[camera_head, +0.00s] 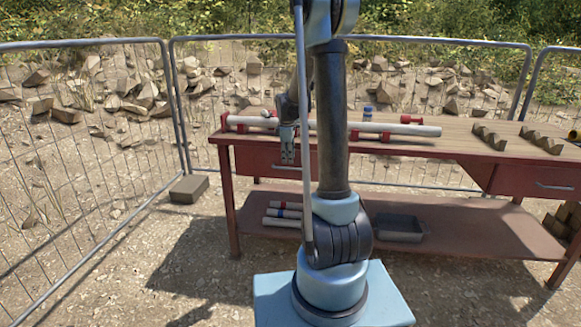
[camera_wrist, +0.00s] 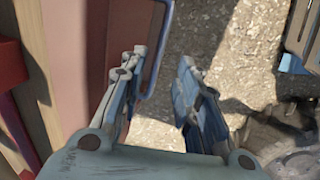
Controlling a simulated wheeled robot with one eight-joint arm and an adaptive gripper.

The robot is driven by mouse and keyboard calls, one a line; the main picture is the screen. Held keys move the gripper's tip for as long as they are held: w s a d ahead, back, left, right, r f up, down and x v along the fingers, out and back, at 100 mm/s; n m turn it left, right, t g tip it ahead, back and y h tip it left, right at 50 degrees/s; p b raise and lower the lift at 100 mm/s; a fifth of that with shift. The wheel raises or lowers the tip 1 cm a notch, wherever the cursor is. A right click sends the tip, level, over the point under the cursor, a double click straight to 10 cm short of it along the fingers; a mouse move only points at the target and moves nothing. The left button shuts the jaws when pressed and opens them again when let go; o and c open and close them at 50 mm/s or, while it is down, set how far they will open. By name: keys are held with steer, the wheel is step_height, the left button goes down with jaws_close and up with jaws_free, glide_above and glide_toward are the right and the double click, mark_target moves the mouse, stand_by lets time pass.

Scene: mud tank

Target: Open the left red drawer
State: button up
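The left red drawer (camera_head: 256,161) is set under the top of the red workbench, and its front looks flush with the bench. My gripper (camera_head: 288,158) is in front of this drawer and hides part of its face. In the wrist view my gripper (camera_wrist: 160,65) is open, with a clear gap between its fingers. The drawer's metal handle (camera_wrist: 165,45) appears in that gap, nearer the left finger; I cannot tell whether they touch. The drawer front (camera_wrist: 122,25) is left of the handle.
Pipes (camera_head: 385,128) on red supports lie along the bench top. A second red drawer (camera_head: 545,183) is at the right. The lower shelf (camera_head: 340,228) holds several short tubes and a grey tray (camera_head: 400,230). A wire fence (camera_head: 100,200) stands to the left.

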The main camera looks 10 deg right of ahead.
steer(key=shift+w+d+f, duration=0.1)
steer(key=shift+w+f, duration=0.15)
steer(key=shift+f, duration=1.05)
steer(key=shift+w+d+f, duration=0.1)
steer(key=shift+w+f, duration=0.1)
steer(key=shift+f, duration=1.05)
jaws_close()
